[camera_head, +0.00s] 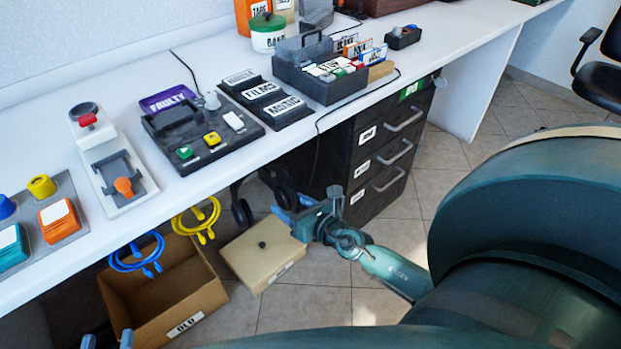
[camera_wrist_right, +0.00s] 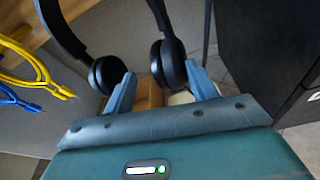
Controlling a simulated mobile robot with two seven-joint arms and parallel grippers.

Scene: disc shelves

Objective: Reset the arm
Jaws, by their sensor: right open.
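My right gripper (camera_head: 283,208) is low in front of the desk, beside the black drawer unit. In the right wrist view its two blue fingers (camera_wrist_right: 160,88) stand wide apart with nothing gripped between them. Black headphones (camera_wrist_right: 172,62) hang just beyond the fingertips; whether they touch cannot be told. In the head view the headphones (camera_head: 243,213) hang under the desk edge, partly hidden by the gripper. My left gripper (camera_head: 107,341) shows only as two separated blue fingertips at the bottom left edge; the rest is cut off.
Yellow (camera_head: 197,222) and blue (camera_head: 137,255) cables hang from the white desk (camera_head: 215,168). Below are an open cardboard box (camera_head: 190,322) and a beige lidded box (camera_head: 247,266). The drawer unit (camera_head: 362,190) stands right of the gripper.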

